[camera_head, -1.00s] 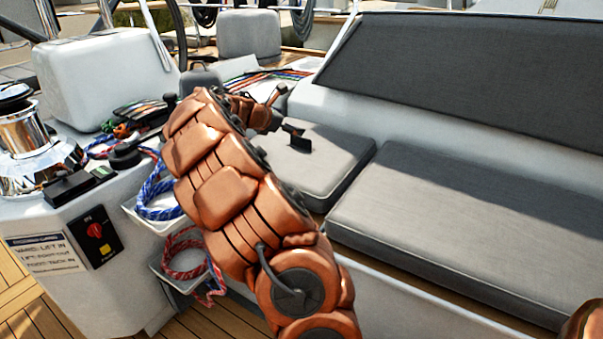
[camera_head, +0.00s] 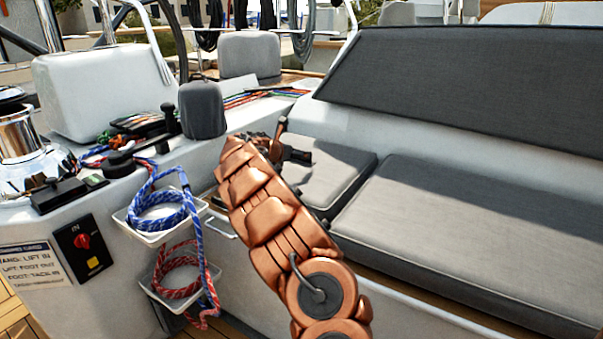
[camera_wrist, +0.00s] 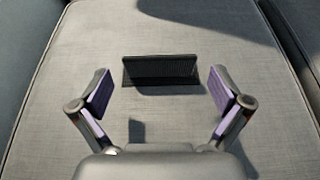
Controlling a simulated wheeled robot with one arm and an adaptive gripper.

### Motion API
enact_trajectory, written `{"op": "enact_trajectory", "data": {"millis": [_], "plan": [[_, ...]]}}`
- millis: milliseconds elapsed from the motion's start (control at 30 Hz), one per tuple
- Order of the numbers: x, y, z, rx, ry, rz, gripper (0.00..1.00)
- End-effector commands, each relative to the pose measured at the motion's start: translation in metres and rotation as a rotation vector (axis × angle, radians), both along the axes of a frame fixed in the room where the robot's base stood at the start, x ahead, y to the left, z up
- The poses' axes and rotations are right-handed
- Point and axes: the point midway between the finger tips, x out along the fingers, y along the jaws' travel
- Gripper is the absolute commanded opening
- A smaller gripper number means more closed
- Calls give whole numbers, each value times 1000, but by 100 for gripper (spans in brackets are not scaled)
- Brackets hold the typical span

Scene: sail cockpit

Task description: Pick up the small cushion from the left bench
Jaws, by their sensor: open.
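The small grey cushion (camera_head: 342,178) lies flat on the bench, just left of the long cushion. It fills most of the wrist view (camera_wrist: 60,120). A dark ribbed tab (camera_wrist: 160,67) stands up from its top, with a dark strip at its foot. My gripper (camera_wrist: 160,82) is above the cushion, fingers spread, one on each side of the tab and clear of it. In the head view, my arm hides the cushion's near left part and most of my gripper (camera_head: 272,148). I cannot tell the exact height of the fingertips above the cushion.
The long grey cushion (camera_head: 470,235) lies to the right, below a slanted grey backrest (camera_head: 450,85). At the left are a white console (camera_head: 100,90), a chrome winch (camera_head: 20,135) and blue rope (camera_head: 160,205) and red rope (camera_head: 180,275) in trays.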

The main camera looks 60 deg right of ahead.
Motion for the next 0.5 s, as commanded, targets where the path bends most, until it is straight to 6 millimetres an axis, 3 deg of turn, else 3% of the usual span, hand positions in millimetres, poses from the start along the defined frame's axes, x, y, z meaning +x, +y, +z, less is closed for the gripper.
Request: {"op": "enact_trajectory", "data": {"millis": [500], "plan": [[3, -37, -15, 4, -3, -1, 100]]}}
